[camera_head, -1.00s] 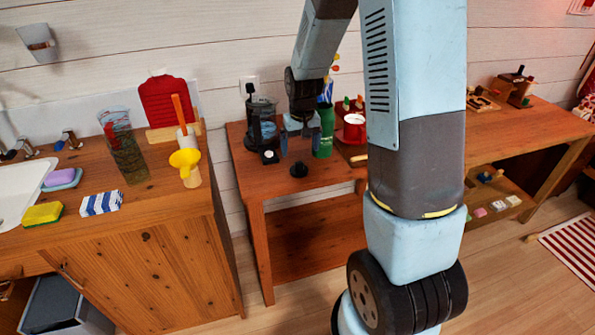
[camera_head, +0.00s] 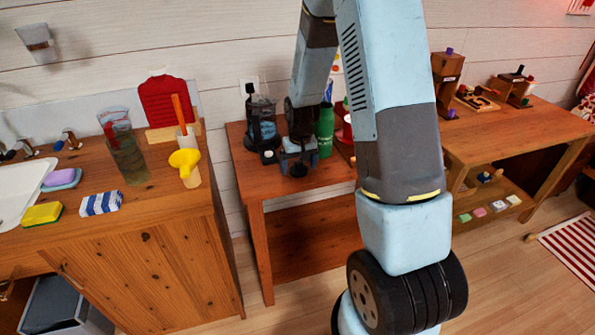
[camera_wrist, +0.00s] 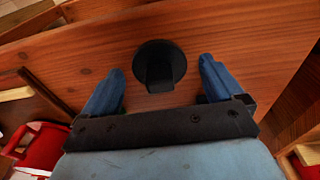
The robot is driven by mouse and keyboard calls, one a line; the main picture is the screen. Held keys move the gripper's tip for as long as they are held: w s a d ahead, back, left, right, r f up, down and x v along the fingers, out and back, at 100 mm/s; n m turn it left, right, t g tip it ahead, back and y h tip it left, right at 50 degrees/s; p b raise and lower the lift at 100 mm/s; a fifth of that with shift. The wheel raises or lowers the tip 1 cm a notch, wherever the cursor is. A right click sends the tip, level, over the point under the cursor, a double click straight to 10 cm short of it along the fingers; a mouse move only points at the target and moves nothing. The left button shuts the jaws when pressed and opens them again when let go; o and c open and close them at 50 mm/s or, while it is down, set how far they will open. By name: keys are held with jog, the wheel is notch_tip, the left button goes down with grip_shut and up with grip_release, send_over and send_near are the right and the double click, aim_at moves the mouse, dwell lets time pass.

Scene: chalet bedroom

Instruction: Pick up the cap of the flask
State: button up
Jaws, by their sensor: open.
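The cap (camera_head: 298,171) is a small black piece with a round flange and a raised grip. It lies on the wooden table near the front edge, apart from the green flask (camera_head: 325,131) standing behind and to the right. My gripper (camera_head: 297,157) is open, just above the cap, and hides part of it. In the wrist view the cap (camera_wrist: 159,66) appears between my two blue fingertips (camera_wrist: 160,75), with a gap on both sides. Whether the fingertips are at the cap's height I cannot tell.
A dark glass press (camera_head: 262,125) stands left of my gripper. A red pot (camera_head: 346,132) is partly hidden behind my arm; red also shows at the lower left of the wrist view. The table (camera_head: 262,181) is bare in front and left of the cap.

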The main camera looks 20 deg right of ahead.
jog(key=c, duration=1.1)
jog(key=shift+r, duration=0.2)
